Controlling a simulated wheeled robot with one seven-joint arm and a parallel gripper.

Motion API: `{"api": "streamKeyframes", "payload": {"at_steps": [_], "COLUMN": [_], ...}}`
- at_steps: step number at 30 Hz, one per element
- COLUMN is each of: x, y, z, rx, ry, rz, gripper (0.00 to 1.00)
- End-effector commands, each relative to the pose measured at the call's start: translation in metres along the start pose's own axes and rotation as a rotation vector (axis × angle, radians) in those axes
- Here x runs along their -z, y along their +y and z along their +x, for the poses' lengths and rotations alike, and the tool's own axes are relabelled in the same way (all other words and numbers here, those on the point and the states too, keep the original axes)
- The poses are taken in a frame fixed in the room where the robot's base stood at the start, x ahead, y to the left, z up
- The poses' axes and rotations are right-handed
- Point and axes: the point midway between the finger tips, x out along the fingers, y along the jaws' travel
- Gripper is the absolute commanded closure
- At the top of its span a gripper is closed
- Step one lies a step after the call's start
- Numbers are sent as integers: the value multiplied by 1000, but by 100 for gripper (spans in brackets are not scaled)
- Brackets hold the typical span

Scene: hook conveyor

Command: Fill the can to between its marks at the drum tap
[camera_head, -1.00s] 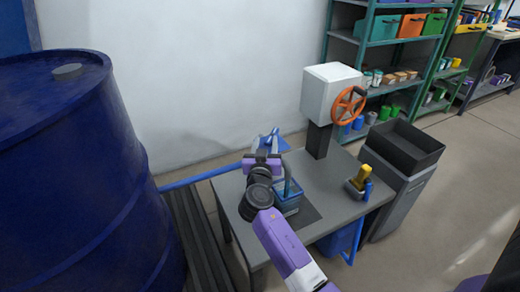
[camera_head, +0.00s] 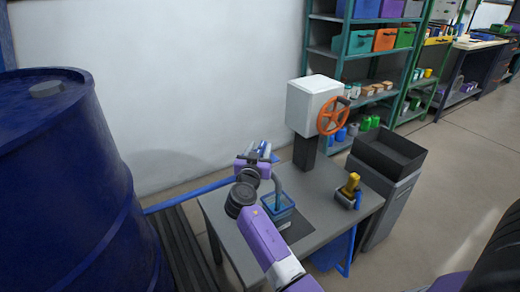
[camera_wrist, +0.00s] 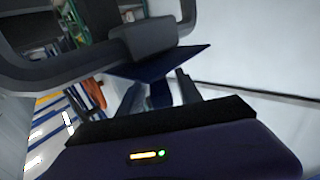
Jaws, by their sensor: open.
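The large blue drum (camera_head: 65,190) stands at the left, with a blue pipe (camera_head: 178,202) running from it to the grey table. A grey curved spout (camera_head: 278,182) comes down into an open, see-through blue can (camera_head: 281,216) on the table. I cannot make out the can's marks or its level. My gripper (camera_head: 262,158) is open beside a blue flat part (camera_head: 265,148) above the spout, probably the tap's handle. In the wrist view a dark blue plate (camera_wrist: 160,66) lies just beyond my fingers (camera_wrist: 164,92). Contact is unclear.
A white box with an orange handwheel (camera_head: 331,116) stands on a post behind the can. A yellow-handled item (camera_head: 350,185) sits at the table's right. A grey bin (camera_head: 390,190) stands beside the table, with shelves (camera_head: 365,60) behind. Open floor lies to the right.

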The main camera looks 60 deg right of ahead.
Motion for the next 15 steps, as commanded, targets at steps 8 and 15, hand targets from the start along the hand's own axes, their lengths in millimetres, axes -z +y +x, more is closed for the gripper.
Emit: {"api": "streamKeyframes", "payload": {"at_steps": [8,15], "x": [0,0], "y": [0,0], "z": [0,0], "rx": [0,0], "ry": [0,0], "rz": [0,0], "gripper": [68,100]}}
